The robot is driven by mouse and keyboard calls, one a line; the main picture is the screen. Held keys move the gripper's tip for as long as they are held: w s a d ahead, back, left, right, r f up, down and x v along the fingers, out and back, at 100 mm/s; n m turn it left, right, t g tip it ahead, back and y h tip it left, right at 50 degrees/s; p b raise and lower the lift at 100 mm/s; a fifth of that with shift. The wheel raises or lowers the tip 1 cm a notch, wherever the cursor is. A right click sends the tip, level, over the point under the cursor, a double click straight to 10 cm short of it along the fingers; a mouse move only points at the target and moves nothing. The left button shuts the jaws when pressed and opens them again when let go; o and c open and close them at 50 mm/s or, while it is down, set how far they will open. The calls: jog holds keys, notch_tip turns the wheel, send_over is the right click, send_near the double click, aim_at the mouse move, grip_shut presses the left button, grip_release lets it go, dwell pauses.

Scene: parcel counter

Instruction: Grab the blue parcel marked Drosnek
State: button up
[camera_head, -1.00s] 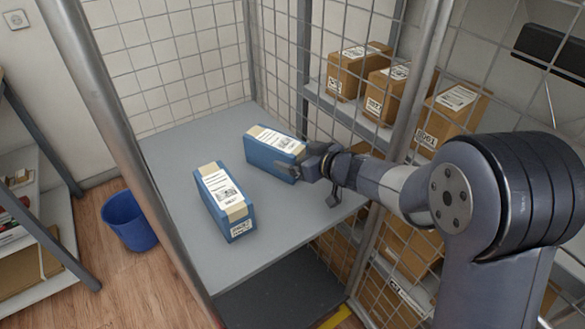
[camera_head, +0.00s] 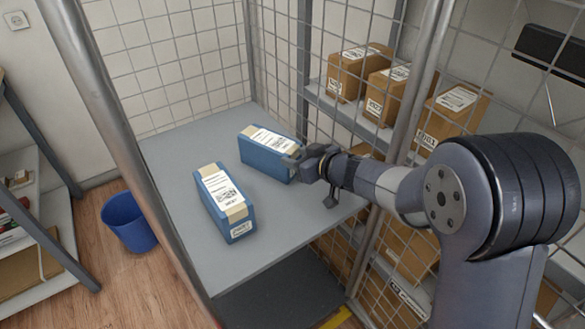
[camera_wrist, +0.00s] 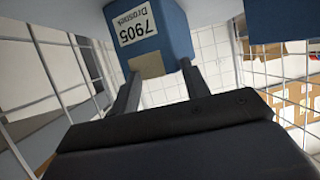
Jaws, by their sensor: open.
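Two blue parcels with white labels and tan tape stand on the grey counter shelf (camera_head: 185,150). The back parcel (camera_head: 262,161) has its right end at my gripper (camera_head: 296,164). In the wrist view this parcel (camera_wrist: 172,38) shows an upside-down end label reading "7905 Drosnek". My gripper is open, and its two fingers (camera_wrist: 160,84) reach to the two sides of the parcel's taped edge. I cannot tell how far they overlap it. The front parcel (camera_head: 221,213) stands apart, nearer and to the left; its print is too small to read.
A wire mesh wall (camera_head: 285,60) stands behind and to the right of the shelf, with brown boxes (camera_head: 352,72) beyond it. A metal post (camera_head: 110,130) rises at the left. A blue bin (camera_head: 128,222) stands on the floor. The shelf's left back part is clear.

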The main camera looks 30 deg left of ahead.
grip_shut()
dwell(0.7)
notch_tip(320, 180, up, 10)
jog(key=p, duration=0.5)
jog(key=o, duration=0.9)
grip_release()
jog(key=shift+o, duration=0.2)
jog(key=shift+d, duration=0.1)
